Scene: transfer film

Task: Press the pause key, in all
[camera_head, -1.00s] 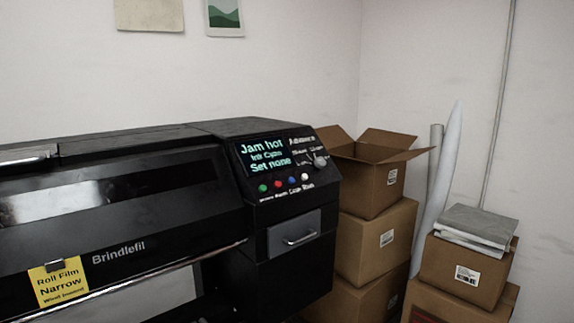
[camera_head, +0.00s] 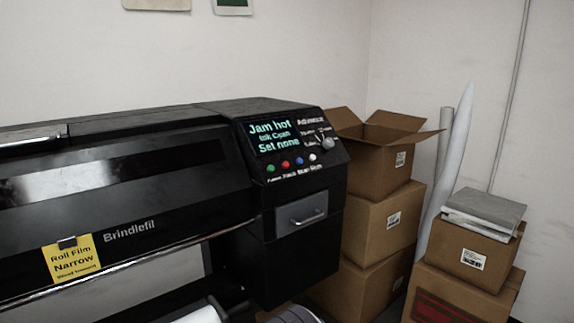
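A black wide-format printer marked Brindlefil (camera_head: 190,215) fills the left and middle of the head view. Its control panel at the right end has a lit screen (camera_head: 273,136) reading "Jam hot", "Ink Cyan", "Set none". A knob (camera_head: 327,143) sits right of the screen under "Advance". My gripper is not in view.
A drawer with a handle (camera_head: 308,217) is below the keys. Stacked cardboard boxes (camera_head: 378,225) stand close on the right, the top one open. Farther right are upright rolls (camera_head: 450,170) and a box with grey sheets (camera_head: 485,210). A yellow "Roll Film Narrow" note (camera_head: 73,262) hangs on the printer.

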